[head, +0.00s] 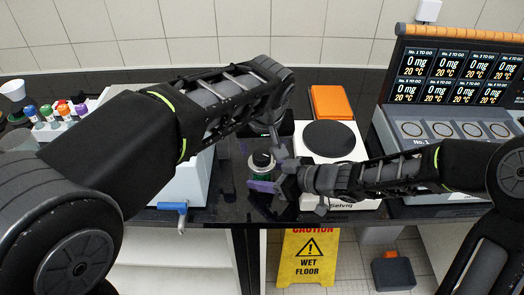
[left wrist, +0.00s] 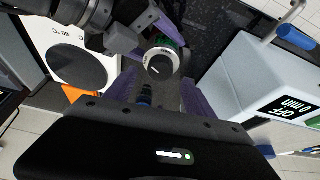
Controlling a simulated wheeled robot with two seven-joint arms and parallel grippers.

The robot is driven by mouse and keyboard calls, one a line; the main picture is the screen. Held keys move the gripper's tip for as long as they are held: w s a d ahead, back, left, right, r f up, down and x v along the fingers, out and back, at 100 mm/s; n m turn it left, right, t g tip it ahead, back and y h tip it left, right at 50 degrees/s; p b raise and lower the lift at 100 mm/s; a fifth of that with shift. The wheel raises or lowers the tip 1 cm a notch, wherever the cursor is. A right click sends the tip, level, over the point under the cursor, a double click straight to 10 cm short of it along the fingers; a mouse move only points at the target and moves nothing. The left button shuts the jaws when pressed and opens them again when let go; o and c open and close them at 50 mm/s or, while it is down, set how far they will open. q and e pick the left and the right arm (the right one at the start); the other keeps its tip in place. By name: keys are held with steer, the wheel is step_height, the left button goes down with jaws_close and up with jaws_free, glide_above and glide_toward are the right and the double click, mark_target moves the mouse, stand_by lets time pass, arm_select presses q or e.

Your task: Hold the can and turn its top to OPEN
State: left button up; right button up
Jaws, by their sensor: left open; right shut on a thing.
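The can (head: 256,174) stands on the dark bench in the head view, with a dark round top (head: 262,159) and a pale rim.
A white scale (head: 350,183) with a black round plate is right of the can, an orange box (head: 331,102) behind it. A white device with a blue handle (head: 172,206) is at left. A display station (head: 455,75) stands far right. The bench's front edge is close.

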mark_target(262, 154)
arm_select(q)
steer(key=shift+x, duration=1.85)
jaws_close()
